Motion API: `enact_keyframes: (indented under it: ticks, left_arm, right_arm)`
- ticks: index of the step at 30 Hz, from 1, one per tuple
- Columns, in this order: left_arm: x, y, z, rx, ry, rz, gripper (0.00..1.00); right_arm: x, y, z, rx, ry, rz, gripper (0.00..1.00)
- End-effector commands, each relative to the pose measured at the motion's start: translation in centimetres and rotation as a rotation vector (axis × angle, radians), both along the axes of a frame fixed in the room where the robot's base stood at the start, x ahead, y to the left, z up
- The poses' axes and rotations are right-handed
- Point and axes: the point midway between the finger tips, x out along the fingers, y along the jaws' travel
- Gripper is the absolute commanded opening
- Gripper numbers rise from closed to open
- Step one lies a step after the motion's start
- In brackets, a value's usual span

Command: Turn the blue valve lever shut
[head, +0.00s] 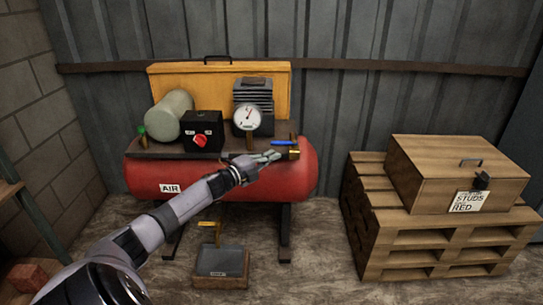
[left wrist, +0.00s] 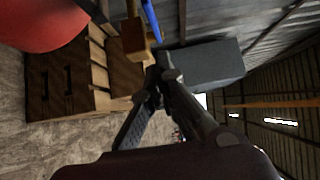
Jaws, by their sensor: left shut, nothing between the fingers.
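The blue valve lever (head: 283,143) sits on a brass valve (head: 294,154) at the right end of the red air tank. In the head view it lies roughly level and points left from the valve. My left gripper (head: 278,155) is shut and empty, with its fingertips just below the lever and close to the brass body. In the left wrist view the blue lever (left wrist: 152,18) and brass valve (left wrist: 133,38) are just beyond the fingertips (left wrist: 161,68). I cannot tell whether the fingers touch either. My right gripper is not in view.
The red tank (head: 240,182) carries a gauge (head: 247,117), a black box with a red knob (head: 202,130) and a motor. A wooden crate (head: 440,170) with a padlock stands on pallets (head: 440,235) to the right. A small tray (head: 221,265) lies on the floor.

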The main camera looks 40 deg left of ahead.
Motion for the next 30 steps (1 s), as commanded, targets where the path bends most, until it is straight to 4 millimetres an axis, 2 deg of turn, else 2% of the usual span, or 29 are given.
enact_keyframes:
  ticks: [9, 13, 18, 25, 28, 30]
  left_arm:
    - [-4.8, 3.3, 0.0, 0.003, 0.004, 0.002, 0.00]
    - [-6.4, 4.4, 0.0, 0.003, 0.003, 0.002, 0.00]
    - [-7.4, 5.0, 0.1, 0.002, 0.000, 0.001, 0.00]
    - [-7.6, 5.1, 0.1, 0.001, -0.001, 0.001, 0.00]
    - [-7.7, 4.8, -1.3, -0.026, 0.016, 0.016, 0.00]
    - [-8.0, 4.3, -3.7, -0.077, 0.050, 0.049, 0.00]
  right_arm:
    - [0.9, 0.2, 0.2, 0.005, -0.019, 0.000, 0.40]
    - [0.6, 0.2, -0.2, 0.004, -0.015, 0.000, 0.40]
    - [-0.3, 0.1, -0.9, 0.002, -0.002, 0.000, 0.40]
    - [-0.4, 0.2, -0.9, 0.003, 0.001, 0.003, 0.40]
    - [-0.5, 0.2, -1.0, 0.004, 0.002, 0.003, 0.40]
    - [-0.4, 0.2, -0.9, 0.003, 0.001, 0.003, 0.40]
